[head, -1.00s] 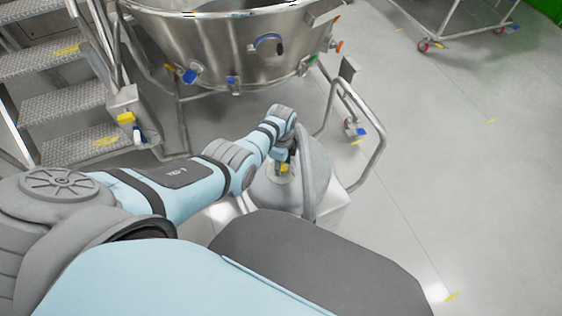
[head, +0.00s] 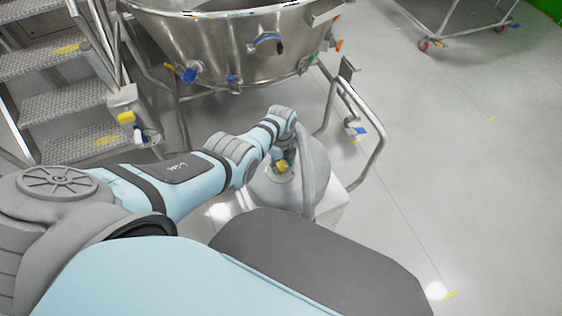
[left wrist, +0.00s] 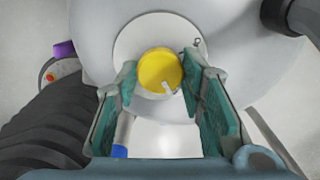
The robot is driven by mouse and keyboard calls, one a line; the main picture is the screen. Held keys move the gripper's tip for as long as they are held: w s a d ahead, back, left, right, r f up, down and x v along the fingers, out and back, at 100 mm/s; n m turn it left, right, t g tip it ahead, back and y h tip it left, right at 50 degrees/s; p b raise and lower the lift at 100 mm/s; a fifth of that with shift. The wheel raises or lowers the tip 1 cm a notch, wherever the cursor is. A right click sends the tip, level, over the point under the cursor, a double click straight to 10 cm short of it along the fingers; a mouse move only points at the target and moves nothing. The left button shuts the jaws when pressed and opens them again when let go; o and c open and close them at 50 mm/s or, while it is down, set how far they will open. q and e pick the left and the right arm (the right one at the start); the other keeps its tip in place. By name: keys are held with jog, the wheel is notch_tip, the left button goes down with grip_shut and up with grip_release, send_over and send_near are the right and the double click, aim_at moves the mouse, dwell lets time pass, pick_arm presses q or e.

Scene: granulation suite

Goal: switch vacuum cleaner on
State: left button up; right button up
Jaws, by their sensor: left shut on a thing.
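The vacuum cleaner (head: 262,190) stands on the floor in front of me, with a grey domed top and a pale body. A yellow round knob (left wrist: 158,68) with a white pointer mark sits on a white disc on the dome. The mark points toward the lower right of the left wrist view. My left gripper (left wrist: 160,75) is shut on the yellow knob, one green-padded finger on each side. In the head view my wrist partly hides the knob (head: 282,166). My right gripper is not in view.
A steel bowl vessel (head: 220,50) on a frame stands behind the vacuum cleaner. Metal steps (head: 65,105) are at the left. A wheeled cart (head: 455,30) is far right; the floor on the right is clear.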

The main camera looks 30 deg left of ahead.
aim_at(281, 165)
pick_arm(q)
jog(key=o, duration=1.1)
jog(key=shift+o, duration=0.2)
jog(key=shift+r, duration=0.15)
notch_tip(281, 165, up, 12)
